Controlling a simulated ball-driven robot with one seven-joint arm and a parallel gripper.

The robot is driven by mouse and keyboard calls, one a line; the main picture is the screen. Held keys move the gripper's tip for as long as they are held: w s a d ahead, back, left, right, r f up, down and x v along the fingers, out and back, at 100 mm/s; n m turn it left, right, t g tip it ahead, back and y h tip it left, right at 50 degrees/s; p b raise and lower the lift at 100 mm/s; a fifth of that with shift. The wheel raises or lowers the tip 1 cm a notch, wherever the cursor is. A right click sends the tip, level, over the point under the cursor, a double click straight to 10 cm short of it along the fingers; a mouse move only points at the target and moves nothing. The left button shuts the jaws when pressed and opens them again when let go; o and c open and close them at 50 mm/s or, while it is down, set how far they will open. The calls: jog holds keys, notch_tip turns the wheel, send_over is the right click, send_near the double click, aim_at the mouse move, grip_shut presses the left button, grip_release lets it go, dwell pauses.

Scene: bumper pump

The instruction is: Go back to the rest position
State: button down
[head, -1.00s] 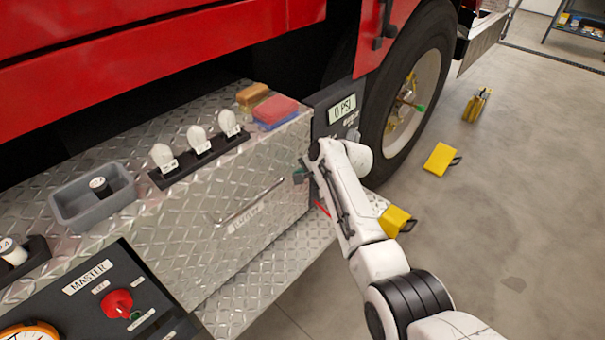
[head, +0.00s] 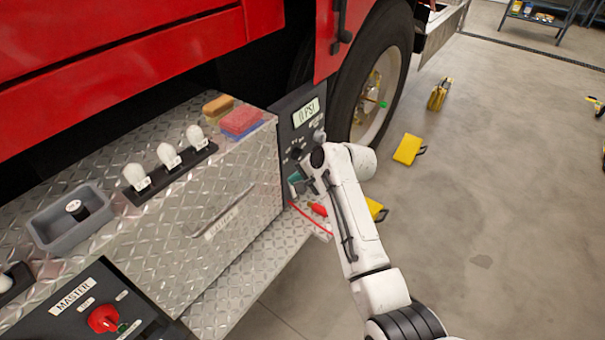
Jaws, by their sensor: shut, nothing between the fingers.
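My white arm (head: 350,220) reaches from the bottom right toward the dark gauge panel (head: 290,115) at the right end of the truck's bumper. My gripper (head: 297,187) is at the arm's far end, partly hidden by the wrist, beside the panel's lower part. It is shut, and I see nothing held in it. A small teal part shows by the gripper; I cannot tell what it belongs to. The panel's display (head: 307,112) reads 0 PSI.
The diamond-plate bumper (head: 235,185) carries a grey tray (head: 45,238), white-topped levers (head: 168,155) and sponges (head: 240,120). The master switch (head: 103,318) is at lower left. Yellow chocks (head: 408,149) lie near the wheel (head: 385,80).

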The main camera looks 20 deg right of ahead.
jog(key=s+d+f+n+g+h+p, duration=0.1)
jog(key=s+d+f+n+g+h, duration=0.15)
jog(key=s, duration=0.85)
jog(key=s+d+f+n+g+h+p, duration=0.1)
jog(key=s+d+f+n+p, duration=0.2)
jog(key=s, duration=0.8)
jog(key=s+d+r+n+g+h, duration=0.1)
jog(key=s+d+n, duration=0.1)
jog(key=s, duration=1.1)
jog(key=s+d+r+n+g+h+p, duration=0.1)
jog(key=s+d+r+n+g, duration=0.1)
jog(key=s, duration=1.1)
jog(key=shift+d+r+n, duration=0.2)
jog(key=shift+d+n, duration=0.25)
jog(key=shift+d, duration=0.1)
